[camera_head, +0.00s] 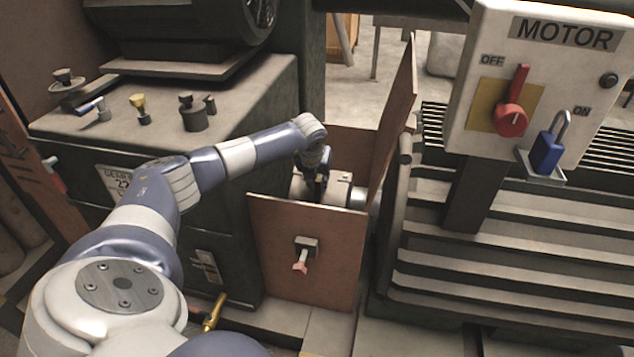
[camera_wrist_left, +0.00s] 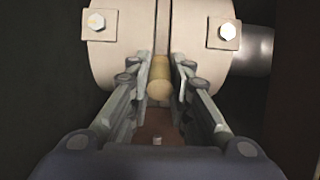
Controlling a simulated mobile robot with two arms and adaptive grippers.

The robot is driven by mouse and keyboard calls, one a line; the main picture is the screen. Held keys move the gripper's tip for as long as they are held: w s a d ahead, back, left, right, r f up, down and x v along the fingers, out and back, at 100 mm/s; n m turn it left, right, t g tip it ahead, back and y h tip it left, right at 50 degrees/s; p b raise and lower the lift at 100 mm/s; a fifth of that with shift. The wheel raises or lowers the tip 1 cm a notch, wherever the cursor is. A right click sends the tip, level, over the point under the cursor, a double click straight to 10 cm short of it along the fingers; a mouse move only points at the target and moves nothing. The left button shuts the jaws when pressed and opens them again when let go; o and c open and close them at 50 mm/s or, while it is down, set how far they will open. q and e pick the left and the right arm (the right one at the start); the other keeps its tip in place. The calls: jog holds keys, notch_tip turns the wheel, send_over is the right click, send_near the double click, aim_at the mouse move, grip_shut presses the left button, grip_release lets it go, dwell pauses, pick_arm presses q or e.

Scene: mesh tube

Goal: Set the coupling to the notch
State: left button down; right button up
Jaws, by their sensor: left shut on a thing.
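The coupling (camera_head: 341,183) is a pale metal cylinder on a shaft behind an open brown guard (camera_head: 306,252). In the left wrist view the coupling (camera_wrist_left: 110,50) spans the top, with a bolt on each side and a seam down its middle. My left gripper (camera_head: 320,185) reaches down to the coupling from the left. In the left wrist view the left gripper (camera_wrist_left: 160,82) is shut on a rounded brass-coloured peg (camera_wrist_left: 160,88) at the seam. A notch cannot be made out. My right gripper is not in view.
The guard's hinged brown panel (camera_head: 396,120) stands open behind the coupling. The dark gearbox (camera_head: 215,235) is at the left. A motor switch box (camera_head: 545,75) with a red handle (camera_head: 511,115) and a blue padlock (camera_head: 546,153) stands at the right, beside the ribbed motor housing (camera_head: 500,270).

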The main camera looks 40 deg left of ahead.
pick_arm(q)
jog(key=shift+s+f, duration=0.1)
jog(key=c, duration=1.5)
grip_release()
jog(key=shift+o, duration=0.2)
jog(key=v, duration=1.2)
jog(key=shift+s, duration=0.1)
